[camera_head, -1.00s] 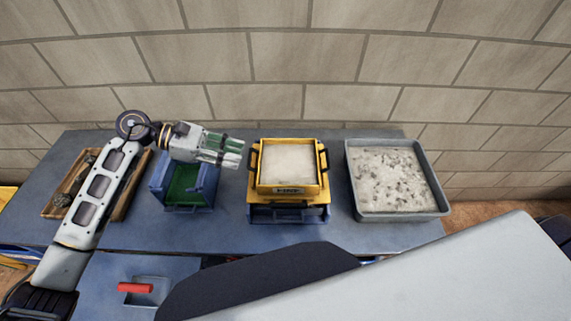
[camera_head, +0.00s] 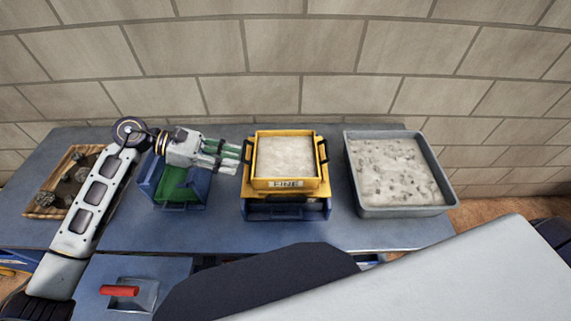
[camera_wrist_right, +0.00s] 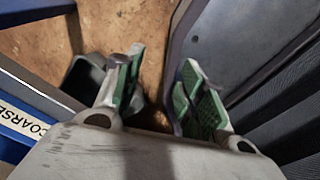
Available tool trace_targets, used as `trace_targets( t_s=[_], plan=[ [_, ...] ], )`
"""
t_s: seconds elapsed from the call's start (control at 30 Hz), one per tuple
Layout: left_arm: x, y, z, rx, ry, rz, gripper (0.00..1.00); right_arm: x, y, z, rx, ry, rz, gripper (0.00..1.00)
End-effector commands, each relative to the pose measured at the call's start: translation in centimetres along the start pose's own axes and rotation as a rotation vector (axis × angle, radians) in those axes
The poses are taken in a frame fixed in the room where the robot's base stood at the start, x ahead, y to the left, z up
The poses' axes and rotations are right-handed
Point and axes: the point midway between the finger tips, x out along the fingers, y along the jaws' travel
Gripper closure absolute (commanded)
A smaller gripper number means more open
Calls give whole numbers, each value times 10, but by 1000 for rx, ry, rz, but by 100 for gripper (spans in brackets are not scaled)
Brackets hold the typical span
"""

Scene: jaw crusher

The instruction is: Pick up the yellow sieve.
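The yellow sieve (camera_head: 262,184) is a square frame with a "FINE" label and dark side handles, filled with pale fine material. It sits on a blue stand (camera_head: 287,211) on the table. My left gripper (camera_head: 238,156) is open and empty, just left of the sieve's left handle, with its green-padded fingers pointing at it. My right gripper (camera_wrist_right: 158,90) is open and empty in the right wrist view, above a brown floor. In the head view the right gripper is not seen; a large pale arm part of mine covers the lower right.
A blue box with a green inside (camera_head: 178,186) stands under my left gripper. A wooden tray of rocks (camera_head: 45,210) is at the left. A grey tray of pale gravel (camera_head: 452,200) is at the right. A red handle (camera_head: 120,290) is in front. A "COARSE" label (camera_wrist_right: 22,120) shows by the right wrist.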

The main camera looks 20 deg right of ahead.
Motion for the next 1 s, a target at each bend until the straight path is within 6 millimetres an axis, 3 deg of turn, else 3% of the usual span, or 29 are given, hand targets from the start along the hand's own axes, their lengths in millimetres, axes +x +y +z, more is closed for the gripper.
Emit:
trace_targets(
  t_s=[0.1,0.4,1.0],
  plan=[
    [7,0,-17,0,0,0,70,18,8,-3,-1,6,9,60],
    [14,0,-35,0,0,0,70,37,35,-7,-8,13,38,60],
    [20,0,-34,0,-1,-1,70,36,25,3,-7,1,28,60]
  ],
)
